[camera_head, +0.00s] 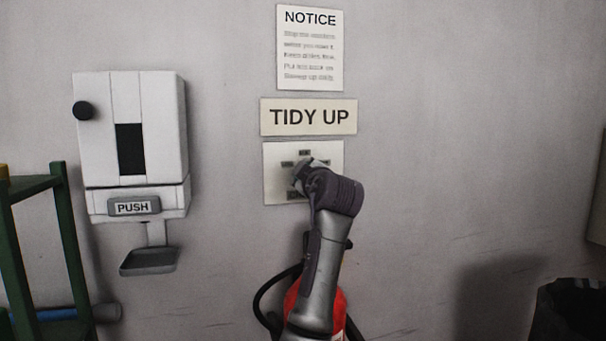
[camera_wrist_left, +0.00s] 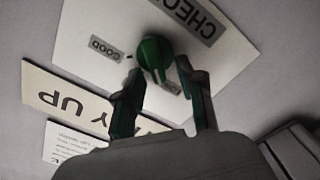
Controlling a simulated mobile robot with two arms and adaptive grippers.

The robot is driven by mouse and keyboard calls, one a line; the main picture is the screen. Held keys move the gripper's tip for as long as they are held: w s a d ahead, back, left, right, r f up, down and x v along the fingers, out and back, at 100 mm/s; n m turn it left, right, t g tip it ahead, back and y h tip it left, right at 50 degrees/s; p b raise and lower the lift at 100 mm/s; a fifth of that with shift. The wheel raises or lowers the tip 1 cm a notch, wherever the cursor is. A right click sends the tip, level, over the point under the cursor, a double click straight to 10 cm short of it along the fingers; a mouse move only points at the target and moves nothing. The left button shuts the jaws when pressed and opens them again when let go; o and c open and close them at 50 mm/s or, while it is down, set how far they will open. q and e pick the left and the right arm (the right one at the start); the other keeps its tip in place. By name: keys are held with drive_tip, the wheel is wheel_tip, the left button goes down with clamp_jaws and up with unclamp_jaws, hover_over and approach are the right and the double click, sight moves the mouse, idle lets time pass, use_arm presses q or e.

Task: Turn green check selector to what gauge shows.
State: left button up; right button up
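The green check selector (camera_wrist_left: 154,58) is a round knob on a pale plate (camera_wrist_left: 90,30) in the left wrist view. That plate also shows on the wall in the head view (camera_head: 275,190). Labels reading CHECK (camera_wrist_left: 187,20) and GOOD (camera_wrist_left: 105,48) appear upside down beside the knob. My left gripper (camera_wrist_left: 160,70) is open, its fingertips apart on either side of the knob's near edge. I cannot tell whether they touch it. In the head view my left arm hides the knob. The knob's pointing direction is unclear. No gauge is visible. My right gripper is out of view.
A TIDY UP sign (camera_head: 309,117) and a NOTICE sheet (camera_head: 310,48) hang above the plate. A white dispenser (camera_head: 105,150) marked PUSH is at left, near a green rack (camera_head: 70,240). A red object (camera_head: 292,300) is behind my arm. A black bin (camera_head: 570,312) stands at lower right.

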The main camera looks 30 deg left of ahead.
use_arm(q)
drive_tip(key=v, duration=1.1)
drive_tip(key=shift+s+d, duration=0.25)
